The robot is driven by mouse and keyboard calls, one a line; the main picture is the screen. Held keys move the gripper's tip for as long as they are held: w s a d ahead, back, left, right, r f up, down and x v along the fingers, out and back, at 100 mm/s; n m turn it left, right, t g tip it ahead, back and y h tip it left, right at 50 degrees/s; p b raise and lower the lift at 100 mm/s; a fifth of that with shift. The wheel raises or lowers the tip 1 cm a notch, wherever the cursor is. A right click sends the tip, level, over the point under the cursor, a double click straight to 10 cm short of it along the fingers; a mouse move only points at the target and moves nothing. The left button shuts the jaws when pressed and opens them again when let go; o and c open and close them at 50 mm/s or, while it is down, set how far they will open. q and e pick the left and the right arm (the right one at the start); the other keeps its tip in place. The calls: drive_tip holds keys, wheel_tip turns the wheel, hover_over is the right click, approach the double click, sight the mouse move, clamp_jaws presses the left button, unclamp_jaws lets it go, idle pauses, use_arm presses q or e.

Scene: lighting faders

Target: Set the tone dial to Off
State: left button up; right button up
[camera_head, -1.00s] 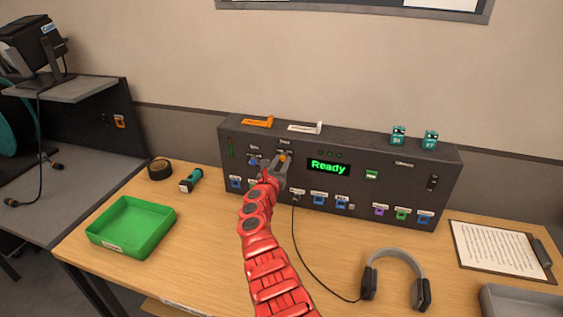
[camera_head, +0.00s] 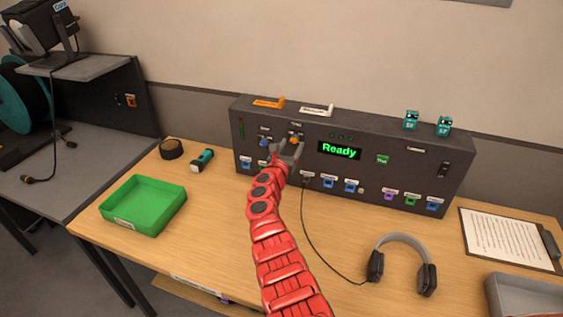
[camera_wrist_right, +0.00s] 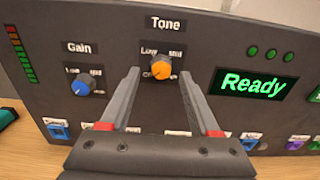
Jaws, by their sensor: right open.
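The tone dial (camera_wrist_right: 161,68) is an orange knob under a "Tone" label on the dark console's front. In the head view the tone dial (camera_head: 294,139) shows just above my right gripper (camera_head: 286,147). My right gripper (camera_wrist_right: 158,76) is open, with one finger toward each side of the dial in the wrist view. No contact with the dial is visible. Small position labels surround the dial; the fingers and knob partly cover them, and I cannot read its setting for sure. My left gripper is not in view.
The blue gain dial (camera_wrist_right: 82,86) sits left of the tone dial. The green "Ready" display (camera_head: 339,150) is to the right. Coloured switches line the console's lower front. A green tray (camera_head: 143,204), headphones (camera_head: 402,262) and a clipboard (camera_head: 508,238) lie on the desk.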

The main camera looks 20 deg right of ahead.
drive_tip(key=p+v, duration=0.8)
drive_tip(key=v, duration=0.8)
drive_tip(key=shift+s+a+r+p, duration=0.2)
drive_tip(key=shift+s+p, duration=0.1)
drive_tip(key=shift+p, duration=0.1)
